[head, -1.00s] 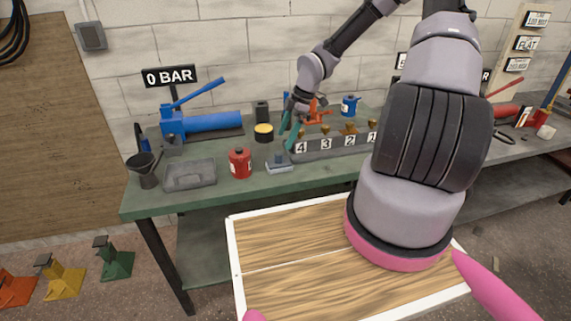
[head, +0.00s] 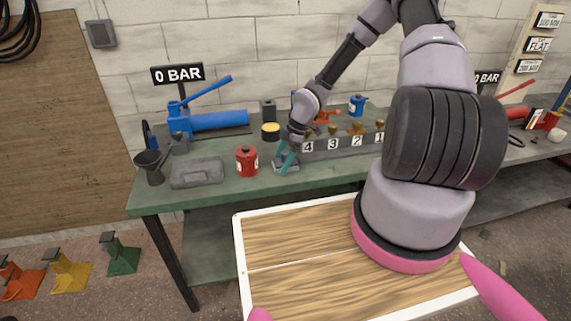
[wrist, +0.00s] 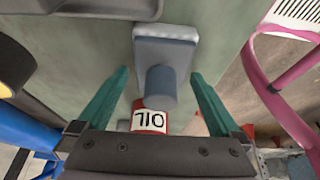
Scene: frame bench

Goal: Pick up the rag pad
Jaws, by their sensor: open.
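The rag pad is a flat grey-blue pad with a pale underside and an upright round grip. It lies on the green bench top, and in the wrist view the pad (wrist: 180,48) shows with its grip (wrist: 161,86) standing up toward my gripper (wrist: 160,76). The two teal fingers are apart, one on each side of the grip, with gaps visible. In the head view my gripper (head: 285,158) is low over the pad (head: 289,168) and partly hides it.
A grey tray (head: 197,173) lies farther left. The numbered block (head: 340,146) is to the right, and a yellow-topped tin (head: 271,131) stands behind.

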